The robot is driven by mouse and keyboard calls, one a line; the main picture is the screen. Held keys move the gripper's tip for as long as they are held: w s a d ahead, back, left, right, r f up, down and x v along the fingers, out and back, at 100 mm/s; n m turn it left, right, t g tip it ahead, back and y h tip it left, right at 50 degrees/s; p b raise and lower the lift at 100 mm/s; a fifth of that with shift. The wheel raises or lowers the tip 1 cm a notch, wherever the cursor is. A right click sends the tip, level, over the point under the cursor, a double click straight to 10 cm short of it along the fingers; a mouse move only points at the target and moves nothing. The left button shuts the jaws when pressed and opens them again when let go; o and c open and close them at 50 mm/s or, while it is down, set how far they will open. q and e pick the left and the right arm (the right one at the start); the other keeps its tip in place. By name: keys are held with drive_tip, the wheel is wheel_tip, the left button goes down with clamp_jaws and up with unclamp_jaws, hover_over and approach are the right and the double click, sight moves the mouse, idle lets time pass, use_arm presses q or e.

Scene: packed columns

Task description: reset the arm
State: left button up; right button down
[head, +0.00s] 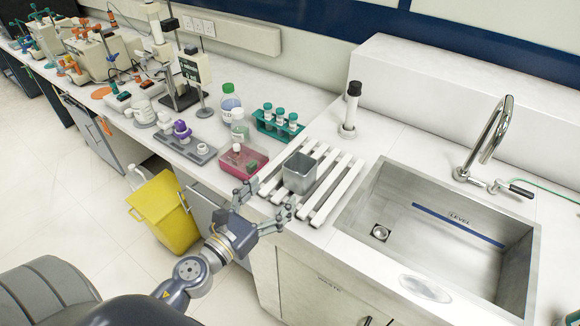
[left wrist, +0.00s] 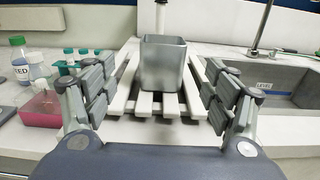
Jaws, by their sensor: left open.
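My left gripper (head: 264,207) is open and empty at the front edge of the counter, in front of a square grey metal cup. The cup (head: 299,173) stands upright on a white slatted rack (head: 344,190). In the left wrist view the cup (left wrist: 163,64) shows straight ahead, beyond and between the spread fingers of the left gripper (left wrist: 158,105), not touched by them. My right gripper does not show in either view.
A steel sink (head: 440,235) with a tap (head: 490,140) lies right of the rack. Left of it are a pink box (head: 243,161), a teal tube rack (head: 278,125), bottles (head: 230,103) and a grey tray (head: 186,148). A yellow bin (head: 165,212) stands on the floor.

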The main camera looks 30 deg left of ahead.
use_arm(q)
drive_tip(key=s+a+f+n+g+y, duration=0.2)
drive_tip(key=s+a+n+g+y, duration=0.15)
drive_tip(key=n, duration=0.85)
drive_tip(key=s+a+f+n+g+y, duration=0.2)
drive_tip(key=a+n+y, duration=0.25)
drive_tip(key=n, duration=0.75)
drive_tip(key=s+d+f+n+g+h, duration=0.5)
drive_tip(key=s+d+f+n+g, duration=0.45)
drive_tip(key=s+d+n, duration=0.35)
wheel_tip(320, 180, down, 26)
drive_tip(key=s+m, duration=0.1)
drive_tip(key=s, duration=0.2)
drive_tip(key=s+a+f+g, duration=0.1)
drive_tip(key=s+a+f, duration=0.2)
drive_tip(key=s+f, duration=1.3)
drive_tip(key=shift+s+f+m+g+b, duration=0.3)
drive_tip(key=shift+s+g+b, duration=0.1)
drive_tip(key=shift+s, duration=0.05)
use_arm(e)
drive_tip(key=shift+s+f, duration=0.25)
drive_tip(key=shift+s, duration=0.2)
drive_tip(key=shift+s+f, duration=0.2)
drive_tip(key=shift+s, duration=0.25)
